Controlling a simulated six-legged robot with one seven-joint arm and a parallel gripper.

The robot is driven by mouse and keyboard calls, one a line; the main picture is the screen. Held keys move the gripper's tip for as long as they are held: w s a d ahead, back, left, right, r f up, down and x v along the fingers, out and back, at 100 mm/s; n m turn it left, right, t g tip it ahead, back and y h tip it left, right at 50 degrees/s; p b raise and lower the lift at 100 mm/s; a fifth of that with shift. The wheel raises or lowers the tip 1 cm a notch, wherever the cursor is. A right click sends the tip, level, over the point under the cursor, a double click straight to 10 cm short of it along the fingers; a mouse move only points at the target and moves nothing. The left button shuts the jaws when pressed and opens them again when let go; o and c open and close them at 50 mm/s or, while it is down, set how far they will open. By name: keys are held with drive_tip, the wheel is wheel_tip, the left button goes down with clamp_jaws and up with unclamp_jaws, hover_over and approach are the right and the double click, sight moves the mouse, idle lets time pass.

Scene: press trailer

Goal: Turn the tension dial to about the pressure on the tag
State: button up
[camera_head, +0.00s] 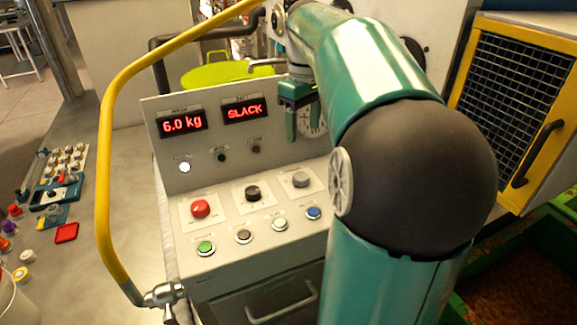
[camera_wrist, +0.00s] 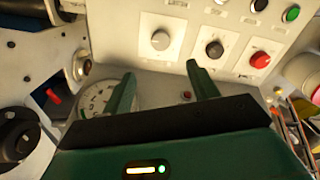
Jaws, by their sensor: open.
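The sloped control panel (camera_head: 232,232) carries a red knob (camera_head: 200,208), a black knob (camera_head: 253,193) and a grey knob (camera_head: 300,179). Their labels are too small to read, so I cannot tell which is the tension dial. A round white gauge (camera_head: 316,121) is partly hidden behind my gripper (camera_head: 303,118). In the wrist view the gauge (camera_wrist: 97,97) shows beside one finger. My gripper (camera_wrist: 160,76) is open and empty there, with the grey knob (camera_wrist: 160,39) just beyond the gap between the fingertips, apart from them. I cannot make out a tag with a pressure.
One display (camera_head: 182,122) reads 6.0 kg; another (camera_head: 245,109) reads SLACK. Several push buttons, among them a green one (camera_head: 206,248), line the panel's front. A yellow rail (camera_head: 104,170) curves along the left. A yellow-framed mesh door (camera_head: 515,95) stands at right.

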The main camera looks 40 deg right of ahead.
sight(301, 176)
wheel_tip(301, 176, down, 14)
drive_tip(key=shift+a+r, duration=0.1)
drive_tip(key=shift+r, duration=0.15)
drive_tip(key=c, duration=1)
drive_tip(key=shift+m, duration=0.3)
